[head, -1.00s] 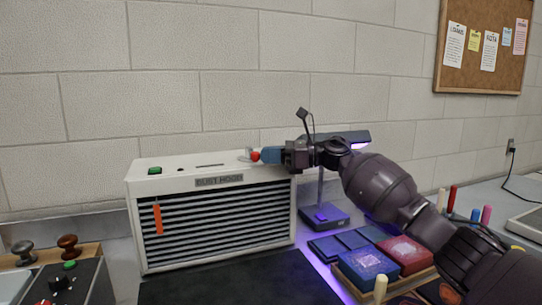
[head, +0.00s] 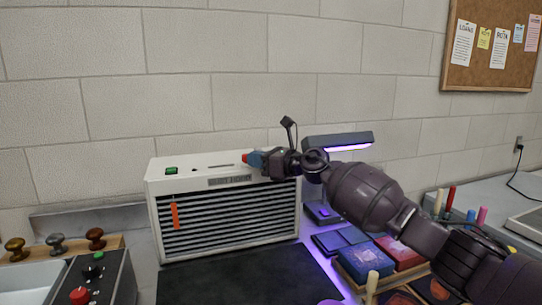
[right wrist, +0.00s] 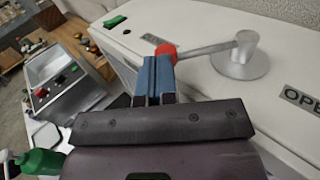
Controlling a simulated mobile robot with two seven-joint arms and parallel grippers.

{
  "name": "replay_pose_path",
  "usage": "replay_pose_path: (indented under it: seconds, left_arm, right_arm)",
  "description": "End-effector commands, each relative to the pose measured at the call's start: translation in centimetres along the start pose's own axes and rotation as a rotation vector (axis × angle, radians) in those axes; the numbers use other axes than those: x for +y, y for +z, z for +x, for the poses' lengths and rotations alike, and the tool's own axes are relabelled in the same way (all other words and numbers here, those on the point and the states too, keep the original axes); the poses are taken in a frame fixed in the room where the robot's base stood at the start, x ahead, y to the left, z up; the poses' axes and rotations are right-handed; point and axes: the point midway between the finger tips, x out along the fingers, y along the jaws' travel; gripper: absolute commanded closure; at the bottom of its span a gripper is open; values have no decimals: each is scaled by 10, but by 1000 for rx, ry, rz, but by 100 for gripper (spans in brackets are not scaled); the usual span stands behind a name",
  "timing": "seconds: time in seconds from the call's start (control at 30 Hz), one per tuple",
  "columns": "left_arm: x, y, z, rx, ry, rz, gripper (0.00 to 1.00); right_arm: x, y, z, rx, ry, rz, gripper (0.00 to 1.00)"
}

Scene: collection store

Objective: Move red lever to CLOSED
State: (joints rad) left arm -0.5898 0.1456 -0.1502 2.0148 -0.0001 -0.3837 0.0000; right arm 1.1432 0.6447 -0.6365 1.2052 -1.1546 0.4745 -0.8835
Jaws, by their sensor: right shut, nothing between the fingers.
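The red lever shows in the right wrist view as a silver arm with a red knob (right wrist: 165,51), on a round silver hub. It sits on top of the white dust hood (head: 158,215). A label starting "OPE" lies to the right of the hub; no CLOSED label can be read. My right gripper (head: 257,158) is shut and empty, with its blue fingertips (right wrist: 155,75) right at the knob and seemingly touching it. In the head view only the red knob (head: 245,158) shows at the fingertips; the gripper hides the rest. My left gripper is out of view.
A lamp (head: 338,141) stands behind my right arm. Boxes (head: 370,264) sit in a tray at the right. A dark mat (head: 235,280) before the hood is clear.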

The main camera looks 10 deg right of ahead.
Motion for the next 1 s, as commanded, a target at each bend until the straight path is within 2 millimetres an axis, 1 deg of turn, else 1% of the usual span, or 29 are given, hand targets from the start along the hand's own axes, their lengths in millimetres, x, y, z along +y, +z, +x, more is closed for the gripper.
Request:
replay_pose_path:
  seconds: [0.1,0.37,1.0]
  left_arm:
    - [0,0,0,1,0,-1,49]
    - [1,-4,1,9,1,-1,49]
    - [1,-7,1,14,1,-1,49]
  right_arm:
    - [3,-1,6,1,0,1,100]
    - [6,0,14,1,1,0,100]
    - [7,1,15,-1,3,0,100]
